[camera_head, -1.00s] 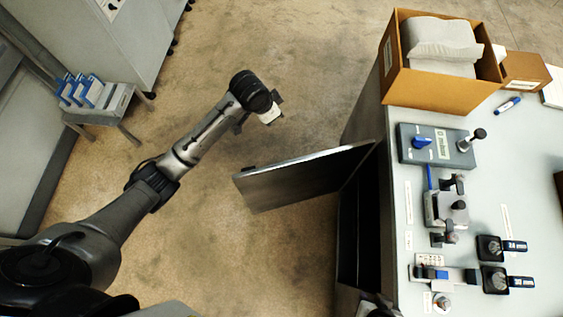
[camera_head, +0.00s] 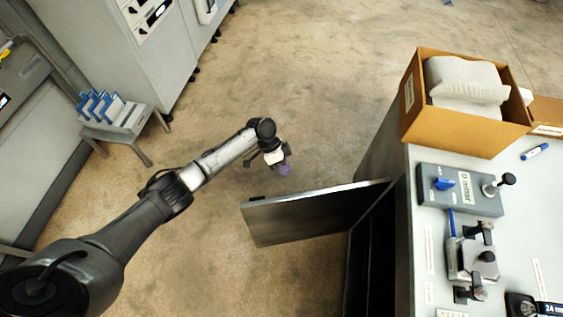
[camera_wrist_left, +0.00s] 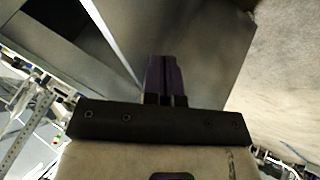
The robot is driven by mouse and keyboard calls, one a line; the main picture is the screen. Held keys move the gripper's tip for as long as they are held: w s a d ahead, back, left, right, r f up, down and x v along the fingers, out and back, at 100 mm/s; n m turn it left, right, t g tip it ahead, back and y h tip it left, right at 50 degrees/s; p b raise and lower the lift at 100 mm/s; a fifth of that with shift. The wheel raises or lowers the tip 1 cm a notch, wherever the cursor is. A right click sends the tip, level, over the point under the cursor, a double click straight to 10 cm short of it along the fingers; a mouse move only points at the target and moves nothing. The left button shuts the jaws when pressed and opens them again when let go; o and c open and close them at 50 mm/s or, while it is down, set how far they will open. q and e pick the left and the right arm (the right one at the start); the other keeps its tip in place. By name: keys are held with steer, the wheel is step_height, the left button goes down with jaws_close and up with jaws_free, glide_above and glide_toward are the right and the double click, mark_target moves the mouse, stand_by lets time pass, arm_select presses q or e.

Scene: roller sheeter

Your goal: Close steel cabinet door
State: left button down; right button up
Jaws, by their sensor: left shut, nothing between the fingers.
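The steel cabinet door (camera_head: 310,215) stands open, swung out to the left from the cabinet (camera_head: 376,262) under the workbench. The cabinet's dark inside shows to the right of the door. My left gripper (camera_head: 285,169) is beyond the door's far side in the head view, near its outer half, and looks apart from it. In the left wrist view its shut, empty fingers (camera_wrist_left: 165,78) point toward the grey door panel (camera_wrist_left: 205,50); I cannot tell whether they touch it. My right gripper is not in view.
The workbench (camera_head: 424,215) on the right carries a cardboard box (camera_head: 455,125) with white packing and a grey control box (camera_head: 460,190). A small stand (camera_head: 118,130) with blue-and-white items is at the left. Floor (camera_head: 320,110) beyond the door is clear.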

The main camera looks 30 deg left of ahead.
arm_select(q)
steer(key=s+d+f, duration=0.3)
steer(key=d, duration=0.2)
steer(key=shift+s+d+f+p, duration=0.15)
steer(key=shift+d+f+p, duration=0.15)
steer(key=shift+f+p, duration=0.15)
steer(key=shift+r, duration=0.1)
